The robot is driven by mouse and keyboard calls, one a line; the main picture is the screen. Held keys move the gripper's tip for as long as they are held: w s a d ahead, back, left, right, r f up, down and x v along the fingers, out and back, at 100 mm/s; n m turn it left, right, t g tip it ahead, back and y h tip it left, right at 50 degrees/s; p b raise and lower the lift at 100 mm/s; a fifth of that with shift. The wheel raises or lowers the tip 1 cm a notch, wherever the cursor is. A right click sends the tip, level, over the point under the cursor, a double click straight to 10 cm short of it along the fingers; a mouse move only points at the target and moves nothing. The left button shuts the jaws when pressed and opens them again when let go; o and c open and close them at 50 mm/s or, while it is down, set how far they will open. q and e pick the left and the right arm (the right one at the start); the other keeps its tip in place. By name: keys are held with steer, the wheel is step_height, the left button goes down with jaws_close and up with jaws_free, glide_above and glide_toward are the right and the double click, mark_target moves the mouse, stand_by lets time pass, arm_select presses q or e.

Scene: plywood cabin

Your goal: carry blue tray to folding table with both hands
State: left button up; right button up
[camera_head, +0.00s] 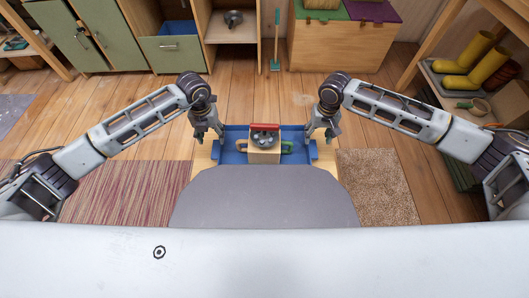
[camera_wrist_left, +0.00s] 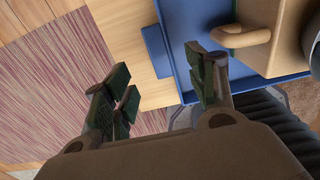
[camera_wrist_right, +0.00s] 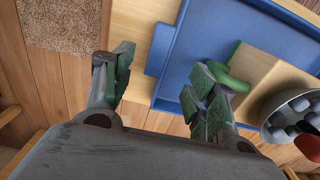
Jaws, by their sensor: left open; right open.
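The blue tray (camera_head: 234,157) lies level on a light wooden top (camera_head: 203,160) in front of me. It carries a wooden box, a bowl with dark round pieces (camera_wrist_right: 296,112), a red item (camera_head: 264,127) and a green handled item (camera_head: 288,147). My left gripper (camera_head: 208,138) is open at the tray's left end; in its wrist view the end tab (camera_wrist_left: 157,50) shows beyond the gap between the fingers. My right gripper (camera_head: 320,137) is open at the right end, its fingers either side of the other tab (camera_wrist_right: 159,50). I cannot tell whether they touch. No folding table is identifiable.
A striped rug (camera_head: 130,192) lies left and a brown mat (camera_head: 378,185) right. Green cabinets (camera_head: 85,38), an open blue-lined drawer (camera_head: 172,42) and a wooden chest (camera_head: 340,45) stand at the back. A shelf with yellow boots (camera_head: 475,62) is at the right.

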mark_target(216, 148)
arm_select(q)
steer(key=shift+f, duration=4.8)
arm_select(e)
steer(key=shift+f, duration=4.8)
arm_select(q)
jaws_close()
arm_select(e)
jaws_close()
